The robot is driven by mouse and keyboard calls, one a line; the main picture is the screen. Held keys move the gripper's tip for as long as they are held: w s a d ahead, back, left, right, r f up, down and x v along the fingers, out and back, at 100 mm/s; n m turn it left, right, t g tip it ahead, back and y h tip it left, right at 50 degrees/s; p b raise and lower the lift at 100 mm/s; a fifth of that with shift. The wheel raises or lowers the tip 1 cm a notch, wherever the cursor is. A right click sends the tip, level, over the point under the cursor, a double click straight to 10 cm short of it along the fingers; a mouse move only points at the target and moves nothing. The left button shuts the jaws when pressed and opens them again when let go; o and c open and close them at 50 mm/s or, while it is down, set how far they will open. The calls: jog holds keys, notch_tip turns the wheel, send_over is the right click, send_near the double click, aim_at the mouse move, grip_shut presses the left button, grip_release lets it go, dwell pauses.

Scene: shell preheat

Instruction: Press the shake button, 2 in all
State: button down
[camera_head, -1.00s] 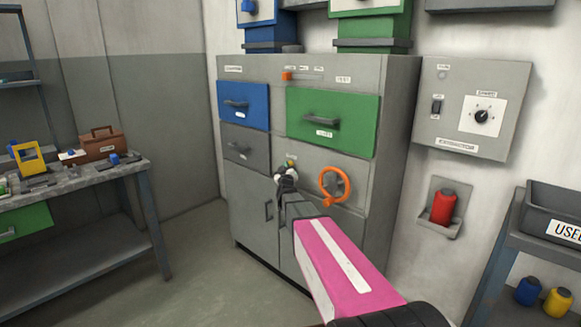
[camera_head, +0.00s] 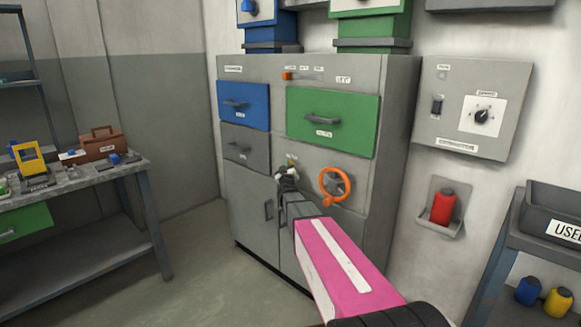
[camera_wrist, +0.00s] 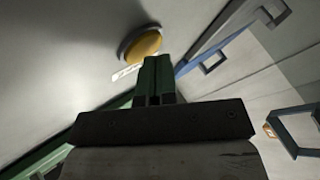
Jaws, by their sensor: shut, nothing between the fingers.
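A round yellow button (camera_wrist: 143,46) in a dark ring sits on the grey cabinet face in the wrist view, with a white label (camera_wrist: 127,73) beside it that I cannot read. I cannot confirm from the label that it is the shake button. My gripper (camera_wrist: 157,64) is shut and empty, its dark green fingertips just below the button in the picture. Whether they touch it is unclear. In the head view my gripper (camera_head: 287,173) is at the cabinet front (camera_head: 253,203), left of the orange handwheel, and largely hides the button area.
The orange handwheel (camera_head: 335,184) is close to the right of my gripper. Above are a green drawer (camera_head: 345,105), a blue drawer (camera_head: 238,115) and a small orange lever (camera_head: 288,76). A control box (camera_head: 451,117) and a red bottle (camera_head: 443,207) are on the right wall.

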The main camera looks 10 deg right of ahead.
jog(key=shift+w+d, duration=0.1)
dwell(0.6)
jog(key=shift+s+a, duration=0.5)
jog(key=shift+a, duration=0.2)
jog(key=s+a, duration=0.1)
jog(key=a, duration=0.1)
jog(key=s+a, duration=0.2)
dwell(0.4)
dwell(2.4)
